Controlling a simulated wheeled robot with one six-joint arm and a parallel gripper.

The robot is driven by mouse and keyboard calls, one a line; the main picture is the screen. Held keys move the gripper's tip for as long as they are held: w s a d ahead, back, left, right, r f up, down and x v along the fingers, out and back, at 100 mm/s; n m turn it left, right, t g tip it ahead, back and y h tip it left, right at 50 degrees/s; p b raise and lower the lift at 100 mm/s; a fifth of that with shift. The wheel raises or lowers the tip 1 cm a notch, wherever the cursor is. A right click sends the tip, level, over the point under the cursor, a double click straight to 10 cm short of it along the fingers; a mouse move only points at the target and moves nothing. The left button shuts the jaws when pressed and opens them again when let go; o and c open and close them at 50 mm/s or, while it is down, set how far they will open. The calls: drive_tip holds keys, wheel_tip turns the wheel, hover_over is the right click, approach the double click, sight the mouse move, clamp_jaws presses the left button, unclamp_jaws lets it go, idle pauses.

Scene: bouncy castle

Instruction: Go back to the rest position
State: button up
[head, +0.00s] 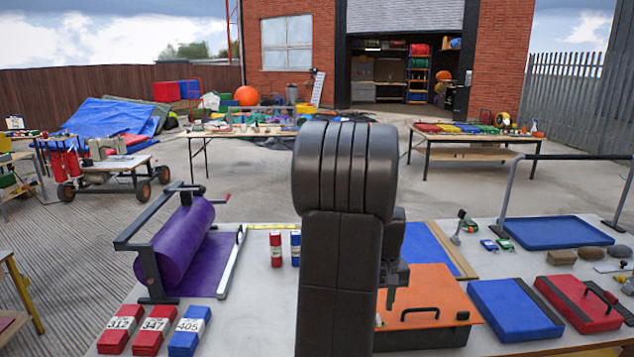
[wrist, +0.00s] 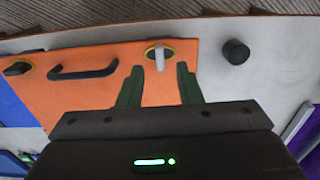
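My gripper (wrist: 158,78) shows in the wrist view with its two dark green fingers apart and nothing between them. Just beyond the fingertips, a pale latch or key (wrist: 159,58) stands on a yellow-rimmed oval on an orange panel (wrist: 110,58). I cannot tell whether the fingertips touch the panel. In the head view my dark arm stands in the middle and hides most of the gripper.
The grey table (head: 262,290) holds a purple roll (head: 180,240) at left, numbered red and blue packs, and a blue pad (head: 514,309) and red case (head: 578,302) at right. A black knob (wrist: 236,52) stands beside the panel. Open paving lies behind the table.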

wheel_tip(320, 180, down, 4)
drive_tip(key=shift+r, duration=0.15)
drive_tip(key=shift+f+m, duration=0.25)
drive_tip(key=shift+m, duration=0.05)
drive_tip(key=m, duration=0.4)
drive_tip(key=shift+m, duration=0.3)
drive_tip(key=m, duration=0.4)
drive_tip(key=shift+b, duration=0.35)
drive_tip(key=m, duration=0.4)
drive_tip(key=shift+m, duration=0.3)
drive_tip(key=m+b, duration=0.1)
drive_tip(key=m, duration=0.3)
drive_tip(key=shift+r, duration=0.15)
